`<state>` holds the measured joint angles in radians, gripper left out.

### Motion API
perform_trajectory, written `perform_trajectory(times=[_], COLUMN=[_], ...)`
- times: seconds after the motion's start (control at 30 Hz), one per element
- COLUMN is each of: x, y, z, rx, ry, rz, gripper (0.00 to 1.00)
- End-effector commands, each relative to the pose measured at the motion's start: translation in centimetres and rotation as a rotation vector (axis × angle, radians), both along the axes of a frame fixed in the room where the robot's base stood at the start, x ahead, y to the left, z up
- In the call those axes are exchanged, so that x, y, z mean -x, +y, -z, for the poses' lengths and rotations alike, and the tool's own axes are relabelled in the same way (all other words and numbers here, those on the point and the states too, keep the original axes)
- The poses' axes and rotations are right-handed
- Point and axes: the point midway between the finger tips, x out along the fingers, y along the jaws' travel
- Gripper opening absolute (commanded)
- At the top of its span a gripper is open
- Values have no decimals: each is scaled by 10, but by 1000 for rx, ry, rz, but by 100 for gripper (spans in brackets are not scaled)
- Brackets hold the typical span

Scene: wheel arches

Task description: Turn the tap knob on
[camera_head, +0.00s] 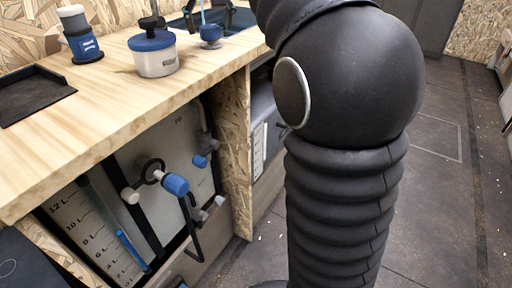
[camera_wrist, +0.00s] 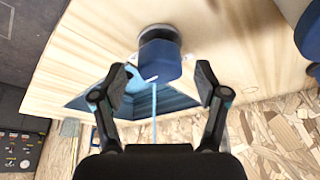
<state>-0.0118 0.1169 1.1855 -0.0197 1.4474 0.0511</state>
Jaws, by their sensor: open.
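The blue tap knob (camera_head: 211,32) sits on the wooden counter at the near edge of the sink in the head view. My gripper (camera_wrist: 161,80) is open, with one black finger on each side of the knob and a gap to each. The fingertips lie near the knob's near end; whether they reach around it I cannot tell. A thin light blue tap spout (camera_wrist: 154,112) runs from beside the knob over the sink.
The blue sink (camera_head: 180,24) is set into the counter (camera_head: 115,75). A blue-lidded white pot (camera_head: 154,57), a blue canister (camera_head: 81,35) and a dark tray (camera_head: 32,95) are also on the counter. Below are a water tank (camera_head: 165,145) and valves. Floor (camera_head: 440,210) is free at right.

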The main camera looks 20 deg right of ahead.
Motion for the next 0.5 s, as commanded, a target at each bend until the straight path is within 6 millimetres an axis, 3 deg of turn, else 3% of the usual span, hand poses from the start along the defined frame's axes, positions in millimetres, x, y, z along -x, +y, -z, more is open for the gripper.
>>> perform_trajectory(times=[0.5], x=[33], y=[2], z=[-83], rx=[1], ry=[-4], rz=[4], gripper=[74])
